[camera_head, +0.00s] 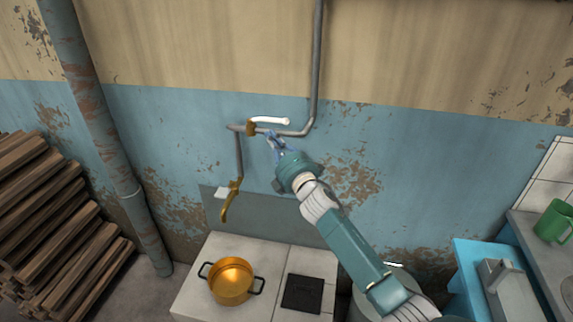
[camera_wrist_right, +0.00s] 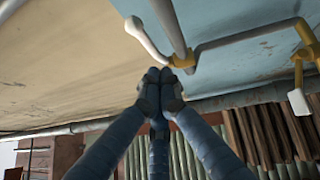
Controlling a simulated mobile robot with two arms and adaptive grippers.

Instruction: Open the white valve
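The white valve handle (camera_head: 270,121) points right from a brass valve body (camera_head: 251,128) on the grey wall pipe, lying roughly along the pipe. In the right wrist view the white handle (camera_wrist_right: 147,40) reaches up and left from the brass body (camera_wrist_right: 182,61). My right gripper (camera_head: 271,139) is just below the handle and pipe in the head view. In the wrist view its dark fingertips (camera_wrist_right: 160,90) are together with nothing visible between them, near the brass body. Whether they touch it I cannot tell. My left gripper is not in view.
Below hangs a brass fitting (camera_head: 232,200) with a white piece (camera_head: 221,193). A golden pot (camera_head: 231,281) and dark plate (camera_head: 302,293) are on the white stove top (camera_head: 265,260). Stacked wood (camera_head: 50,220) and a thick pipe (camera_head: 100,120) stand left. A green mug (camera_head: 553,221) is right.

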